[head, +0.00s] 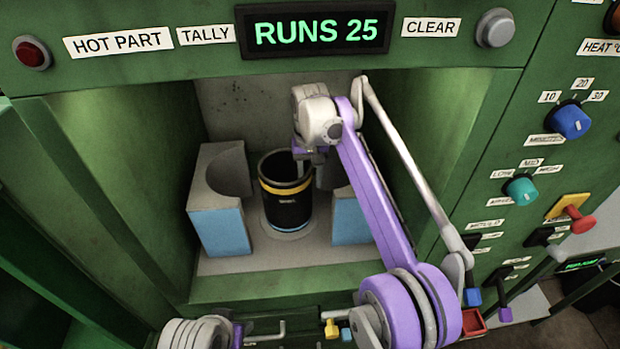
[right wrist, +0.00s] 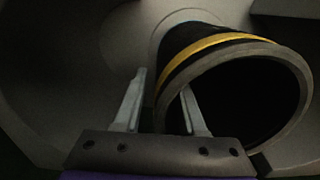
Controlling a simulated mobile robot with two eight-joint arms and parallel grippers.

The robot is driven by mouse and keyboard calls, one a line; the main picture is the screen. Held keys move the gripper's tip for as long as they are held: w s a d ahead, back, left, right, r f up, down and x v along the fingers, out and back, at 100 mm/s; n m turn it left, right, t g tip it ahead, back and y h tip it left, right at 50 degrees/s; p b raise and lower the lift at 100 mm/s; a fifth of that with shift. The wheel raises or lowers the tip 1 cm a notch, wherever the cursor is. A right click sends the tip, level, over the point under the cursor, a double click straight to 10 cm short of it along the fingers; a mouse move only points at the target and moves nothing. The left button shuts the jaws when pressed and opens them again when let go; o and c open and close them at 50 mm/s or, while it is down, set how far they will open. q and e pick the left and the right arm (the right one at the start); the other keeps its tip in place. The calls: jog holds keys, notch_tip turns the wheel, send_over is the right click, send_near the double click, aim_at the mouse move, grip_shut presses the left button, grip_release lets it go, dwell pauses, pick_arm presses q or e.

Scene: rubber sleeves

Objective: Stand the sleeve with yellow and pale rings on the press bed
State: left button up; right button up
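The black sleeve (head: 284,208) has a yellow ring near its top and a thin pale band at its foot. It stands upright on a round plate on the press bed (head: 262,258), between two mould halves. Its open mouth shows in the right wrist view (right wrist: 225,62). My right gripper (head: 312,172) is at the sleeve's right rim. In the right wrist view its fingers (right wrist: 163,118) are apart, one outside the wall and one over the mouth, with the rim between them. I see no grip on the wall. My left gripper is out of view; only part of that arm shows.
The grey and blue left mould half (head: 222,232) and right mould half (head: 349,222) flank the sleeve closely. Green press walls enclose the bay on both sides. A panel of knobs and levers (head: 522,190) is at the right. The display (head: 316,33) reads RUNS 25.

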aim_at(309, 163)
jog(key=shift+r, duration=0.15)
notch_tip(309, 163, up, 8)
jog(key=p, duration=0.3)
jog(key=shift+f, duration=0.25)
jog(key=shift+a+r, duration=0.1)
